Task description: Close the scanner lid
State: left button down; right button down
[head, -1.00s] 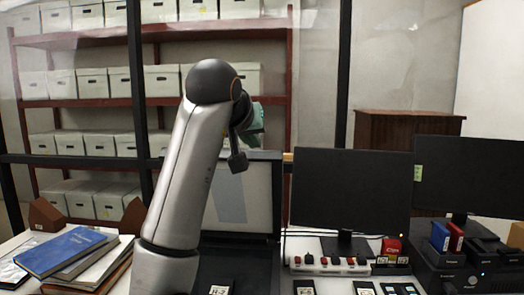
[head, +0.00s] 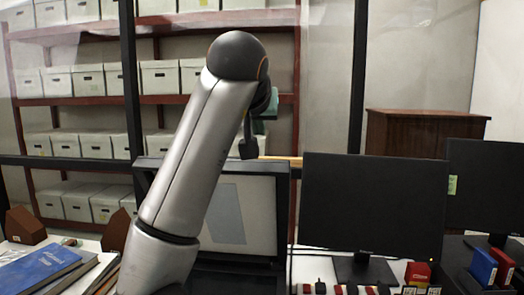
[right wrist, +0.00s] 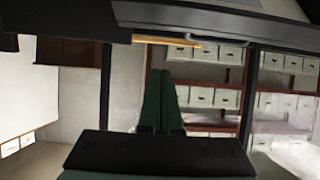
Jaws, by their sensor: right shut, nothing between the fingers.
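The scanner lid (head: 262,205) stands raised in the head view, a dark-framed panel with a pale inner face and a grey rectangle. My right arm crosses in front of its left part. My right gripper (head: 262,118) is above the lid's top edge, partly hidden behind my wrist. In the right wrist view its green fingers (right wrist: 160,75) are together and empty. A dark bar, seemingly the lid's edge (right wrist: 220,18), crosses the top of that view; I cannot tell whether the fingers touch it. The scanner's dark base (head: 235,285) is mostly cut off below. My left gripper is out of view.
Two black monitors (head: 375,205) stand right of the lid, with red and blue items (head: 484,265) near the second. Books (head: 45,268) lie at the left. Shelves of pale boxes (head: 160,77) and a brown cabinet (head: 420,140) stand behind.

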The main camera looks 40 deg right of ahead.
jog(key=x, duration=0.9)
jog(key=shift+f, duration=0.1)
jog(key=shift+s+a+f+b, duration=0.25)
jog(key=shift+a+f, duration=0.05)
jog(key=shift+f, duration=0.25)
jog(key=shift+s+a+f+b, duration=0.2)
jog(key=shift+a+f, duration=0.15)
jog(key=shift+f, duration=0.25)
jog(key=shift+s+a+f, duration=0.25)
jog(key=shift+s+f, duration=0.05)
